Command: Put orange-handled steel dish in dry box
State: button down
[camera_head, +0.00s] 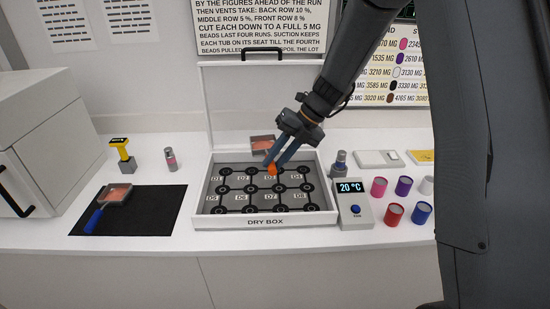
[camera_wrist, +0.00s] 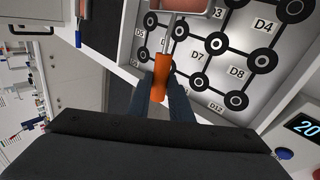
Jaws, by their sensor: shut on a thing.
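My gripper (camera_head: 275,165) is shut on the orange handle (camera_head: 271,169) of the steel dish (camera_head: 263,145). It holds the dish above the dry box (camera_head: 265,221), with the dish toward the back of the box. In the wrist view the orange handle (camera_wrist: 160,78) points toward my gripper (camera_wrist: 168,90), and only part of the dish (camera_wrist: 190,6) shows at the top edge. The dish holds a pinkish content. The dry box is white, with its lid raised at the back and a grid of black ring seats with labels such as D1 to D8 on its floor.
A blue-handled dish (camera_head: 114,194) lies on a black mat (camera_head: 150,217) at the left. A yellow-topped tool (camera_head: 122,155) and a small bottle (camera_head: 171,159) stand behind it. A 20 °C display unit (camera_head: 354,205) and several coloured jars (camera_head: 394,214) stand right of the box.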

jog(key=shift+f+b, duration=1.5)
jog(key=shift+f, duration=4.4)
jog(key=c, duration=1.5)
grip_release()
notch_tip(320, 180, up, 4)
jog(key=p, duration=0.4)
notch_tip(320, 180, up, 2)
